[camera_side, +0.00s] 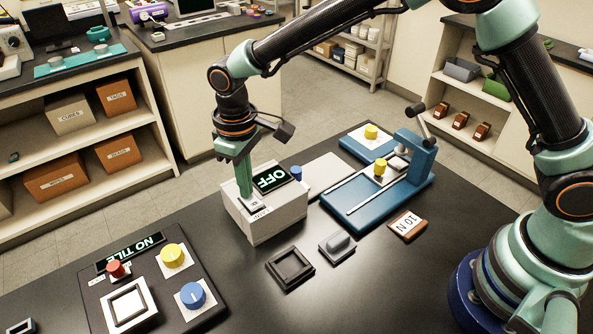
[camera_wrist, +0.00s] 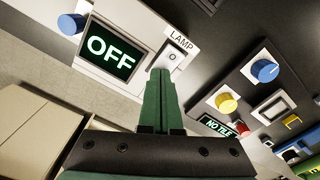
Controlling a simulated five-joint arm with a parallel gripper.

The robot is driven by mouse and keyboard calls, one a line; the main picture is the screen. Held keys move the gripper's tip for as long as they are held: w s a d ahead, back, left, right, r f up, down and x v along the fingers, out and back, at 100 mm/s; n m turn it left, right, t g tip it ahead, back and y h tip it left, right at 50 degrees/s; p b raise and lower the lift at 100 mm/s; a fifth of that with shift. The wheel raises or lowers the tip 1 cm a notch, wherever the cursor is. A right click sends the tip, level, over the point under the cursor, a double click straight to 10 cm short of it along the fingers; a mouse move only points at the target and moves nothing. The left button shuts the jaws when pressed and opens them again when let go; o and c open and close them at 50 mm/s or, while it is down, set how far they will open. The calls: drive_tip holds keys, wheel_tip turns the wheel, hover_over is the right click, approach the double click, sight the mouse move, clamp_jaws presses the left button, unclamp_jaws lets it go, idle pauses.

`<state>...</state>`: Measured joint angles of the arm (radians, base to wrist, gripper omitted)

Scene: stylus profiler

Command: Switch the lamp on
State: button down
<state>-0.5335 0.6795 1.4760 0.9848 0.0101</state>
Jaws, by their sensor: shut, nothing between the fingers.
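The lamp box (camera_side: 275,222) is a pale box on the black bench, with a lit display (camera_side: 271,180) reading OFF in green. The display also shows in the wrist view (camera_wrist: 110,48). Beside it, the white rocker switch (camera_wrist: 173,56) labelled LAMP carries a small round mark. My gripper (camera_side: 245,194) points down over the switch end of the box, with its green fingers together and empty. In the wrist view the fingertips (camera_wrist: 160,74) lie just below the switch; whether they touch it I cannot tell. In the side view they partly hide the switch.
A blue knob (camera_side: 296,173) sits at the box's far side. A dark panel (camera_side: 195,260) with a NO TILE display, knobs and a red button lies front left. A blue stage (camera_side: 385,190), black frame (camera_side: 290,268), grey block (camera_side: 337,246) and 10 N piece (camera_side: 405,225) lie right.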

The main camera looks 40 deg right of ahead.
drive_tip(key=shift+r, duration=3.5)
drive_tip(key=s+d+r+m+t, duration=0.2)
drive_tip(key=s+d+r+m, duration=0.1)
drive_tip(key=d+r, duration=0.8)
drive_tip(key=s+d+f+m+t, duration=0.2)
drive_tip(key=s+d+m+t, duration=0.1)
drive_tip(key=s+d, duration=0.7)
drive_tip(key=d, duration=0.3)
drive_tip(key=shift+s+d+t, duration=0.15)
drive_tip(key=shift+d+t, duration=0.15)
drive_tip(key=shift+d, duration=0.05)
